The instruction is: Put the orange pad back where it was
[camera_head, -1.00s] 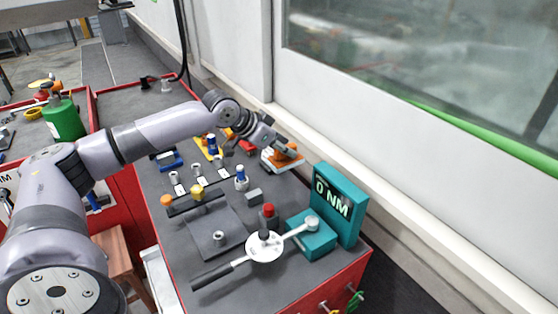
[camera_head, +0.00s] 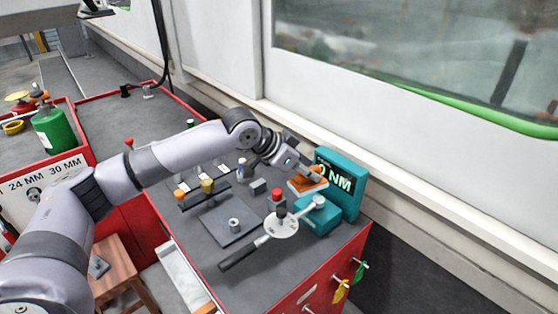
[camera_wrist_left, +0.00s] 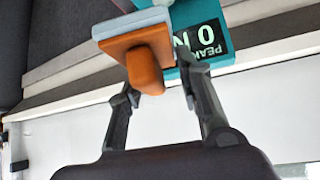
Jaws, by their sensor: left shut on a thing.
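The orange pad (camera_head: 306,187) is in my left gripper (camera_head: 305,174), in front of the teal torque display (camera_head: 347,196) in the head view. In the left wrist view the pad (camera_wrist_left: 118,45) has a rounded orange grip (camera_wrist_left: 145,72) between the two fingers of my left gripper (camera_wrist_left: 158,78). A pale layer shows along the pad's far edge. The pad overlaps the display's left side in the head view; I cannot tell whether they touch. My right gripper is not in view.
A torque wrench with a round white head (camera_head: 281,226) lies near the bench's front, its end by the teal block. A grey plate (camera_head: 222,222), sockets and a small grey block (camera_head: 259,187) stand to the left. The wall ledge (camera_head: 385,190) runs close behind.

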